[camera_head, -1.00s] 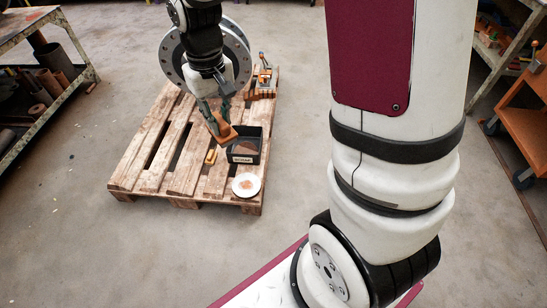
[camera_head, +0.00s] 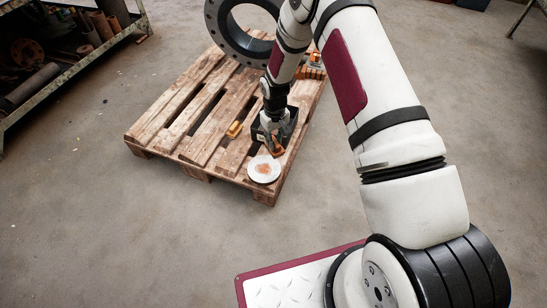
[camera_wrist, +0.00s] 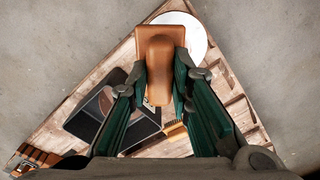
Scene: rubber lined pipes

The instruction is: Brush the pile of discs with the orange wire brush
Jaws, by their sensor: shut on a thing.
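My gripper (camera_head: 272,133) is shut on an orange-brown block-shaped brush (camera_wrist: 160,65). In the wrist view the brush sits between my green fingers, and its bristles are hidden below it. In the head view the brush (camera_head: 279,150) is partly covered by my gripper, in front of the black bin. A round white disc or plate (camera_head: 264,169) with a rusty-brown patch lies at the pallet's near corner; it also shows behind the brush in the wrist view (camera_wrist: 193,37). I cannot tell whether brush and plate touch. I cannot make out a stack of discs on it.
A black bin (camera_head: 292,119) stands beside my gripper on the wooden pallet (camera_head: 190,95). A small yellow-orange brush (camera_head: 234,129) lies left of it. A large grey flange ring (camera_head: 213,30) stands at the back, with an orange-and-grey tool (camera_head: 314,67) nearby.

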